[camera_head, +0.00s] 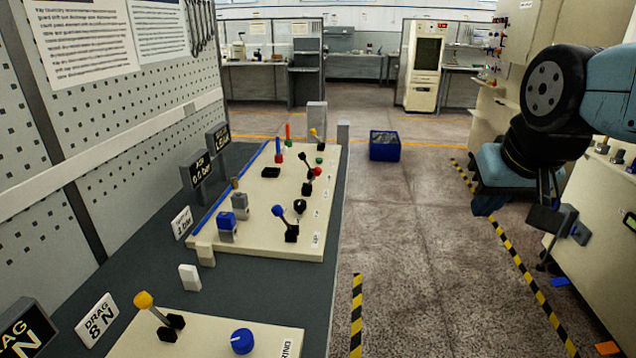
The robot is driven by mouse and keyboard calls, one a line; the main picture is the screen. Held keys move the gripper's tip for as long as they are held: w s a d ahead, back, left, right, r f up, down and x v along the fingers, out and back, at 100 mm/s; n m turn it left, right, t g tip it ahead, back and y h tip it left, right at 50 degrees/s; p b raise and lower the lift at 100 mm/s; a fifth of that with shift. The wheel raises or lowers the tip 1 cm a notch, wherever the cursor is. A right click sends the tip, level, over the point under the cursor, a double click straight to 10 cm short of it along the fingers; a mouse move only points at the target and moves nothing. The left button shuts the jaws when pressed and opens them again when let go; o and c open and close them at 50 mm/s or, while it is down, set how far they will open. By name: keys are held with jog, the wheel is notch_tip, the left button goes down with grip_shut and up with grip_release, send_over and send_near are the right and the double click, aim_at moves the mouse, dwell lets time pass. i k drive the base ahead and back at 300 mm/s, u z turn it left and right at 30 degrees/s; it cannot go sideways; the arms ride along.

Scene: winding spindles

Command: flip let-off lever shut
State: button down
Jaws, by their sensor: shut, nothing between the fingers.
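I cannot read which lever is the let-off lever. On the beige panel stand a blue-knobbed lever (281,212), tilted left on a black bracket, a black lever with a red-knobbed tip (304,162), a yellow-knobbed lever (315,134) at the far end and an upright red lever (288,135). A yellow-knobbed lever (146,301) leans left on the nearer beige panel. My gripper (578,230) hangs at the right, shut and empty, across the aisle from the bench and well away from all levers. Its fingertips are small and partly obscured.
A blue dial (242,341) sits on the near panel. Signs line the pegboard side. A blue crate (385,152) stands on the floor. The aisle between is clear.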

aim_at(317, 171)
jog(key=u, duration=0.05)
jog(key=k, duration=0.85)
jog(key=u, duration=0.3)
jog(key=i, duration=0.5)
jog(key=z, duration=0.05)
